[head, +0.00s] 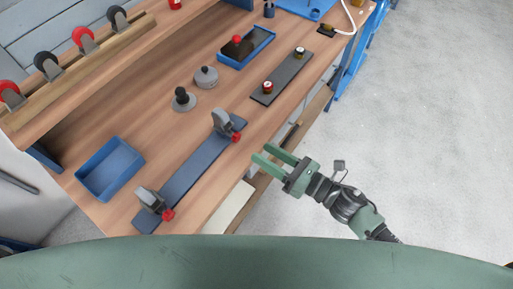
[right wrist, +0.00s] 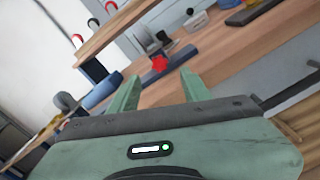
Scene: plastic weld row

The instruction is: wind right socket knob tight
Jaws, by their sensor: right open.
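A long blue-grey plate (head: 190,172) lies along the front of the wooden bench and carries two grey sockets. The right socket (head: 222,121) has a red knob (head: 236,137) on its bench-edge side. The left socket (head: 149,199) has a red knob (head: 167,214) too. My right gripper (head: 262,152) is open and empty just off the bench edge, its fingers pointing toward the right knob, apart from it. In the right wrist view the right knob (right wrist: 160,63) shows beyond the gap between the fingertips (right wrist: 159,77). My left gripper is not in view.
A blue tray (head: 110,168) stands at the left. Grey round parts (head: 206,77) and a dark plate (head: 282,77) with small posts lie farther along. A blue tray (head: 246,47) with a red item is behind. A wooden rail (head: 90,60) holds red and black rings. Open floor (head: 430,130) is at the right.

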